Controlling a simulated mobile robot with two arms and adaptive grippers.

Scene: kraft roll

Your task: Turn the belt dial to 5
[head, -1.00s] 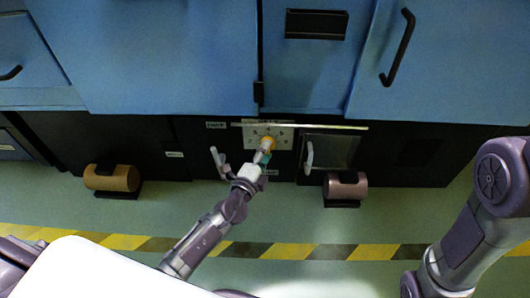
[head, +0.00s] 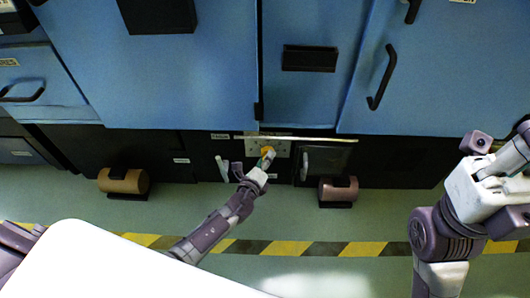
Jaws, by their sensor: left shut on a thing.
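The belt dial (head: 267,151) is a yellow-orange knob on a pale plate (head: 283,149) low on the dark front of the machine. Marks ring it, but they are too small to read here. My left gripper (head: 266,160) is shut on the dial, coming from below and in front, and hides part of it. The dial's pointer setting cannot be made out. My right arm's pale wrist end (head: 477,190) is raised at the right, far from the dial; its fingers cannot be made out.
A pale lever (head: 221,168) stands left of the dial, and a small door with a pale handle (head: 304,164) is to its right. Blue cabinets (head: 170,70) rise above.

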